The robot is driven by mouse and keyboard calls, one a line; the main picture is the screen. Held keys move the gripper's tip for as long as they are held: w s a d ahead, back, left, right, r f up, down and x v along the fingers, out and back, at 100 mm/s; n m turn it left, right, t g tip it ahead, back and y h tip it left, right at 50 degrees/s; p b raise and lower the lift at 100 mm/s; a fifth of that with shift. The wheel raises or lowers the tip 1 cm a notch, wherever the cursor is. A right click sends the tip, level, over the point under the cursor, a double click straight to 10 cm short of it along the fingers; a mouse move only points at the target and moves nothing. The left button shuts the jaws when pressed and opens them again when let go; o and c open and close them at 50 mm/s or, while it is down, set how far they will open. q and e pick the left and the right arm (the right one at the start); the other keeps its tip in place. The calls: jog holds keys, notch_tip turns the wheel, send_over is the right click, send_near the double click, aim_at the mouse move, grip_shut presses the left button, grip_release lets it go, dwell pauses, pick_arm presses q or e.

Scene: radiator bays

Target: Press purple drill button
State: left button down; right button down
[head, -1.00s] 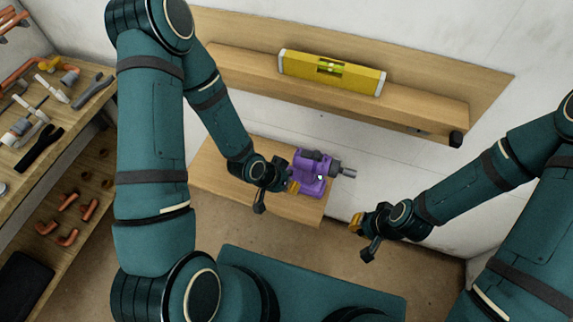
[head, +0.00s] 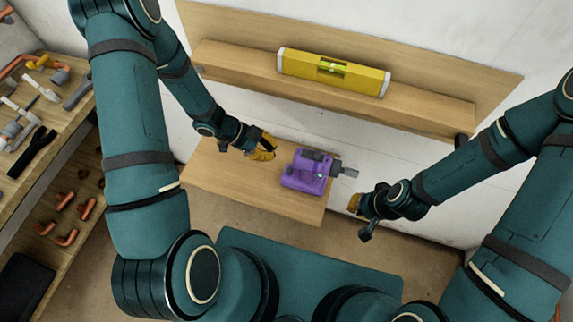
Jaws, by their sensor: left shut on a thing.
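The purple drill (head: 303,171) lies on its side on a low wooden bench (head: 245,195), near its right end. Its grey chuck points right. I cannot make out its button. My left gripper (head: 266,150) is just left of and behind the drill, apart from it in the picture. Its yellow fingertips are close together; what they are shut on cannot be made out. My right gripper (head: 354,203) is to the right of the drill and nearer me, beyond the bench's right end and apart from the drill. Its opening cannot be told.
A yellow spirit level (head: 345,72) rests on a wooden wall shelf (head: 240,68) behind and above the bench. A tool rack (head: 58,120) with tools and copper-coloured pipe pieces stands at the left. Bare floor (head: 205,233) shows in front of the bench.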

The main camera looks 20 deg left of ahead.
aim_at(289, 171)
pick_arm(q)
jog(key=shift+s+a+r+m+g, duration=0.15)
jog(key=shift+a+m+g, duration=0.1)
jog(key=shift+a+m, duration=0.25)
jog(key=shift+s+a+f+m+g, duration=0.1)
jog(key=shift+a+m+g, duration=0.15)
jog(key=shift+a+m, duration=0.25)
pick_arm(e)
jog(key=shift+w+a, duration=0.1)
jog(key=shift+w, duration=0.2)
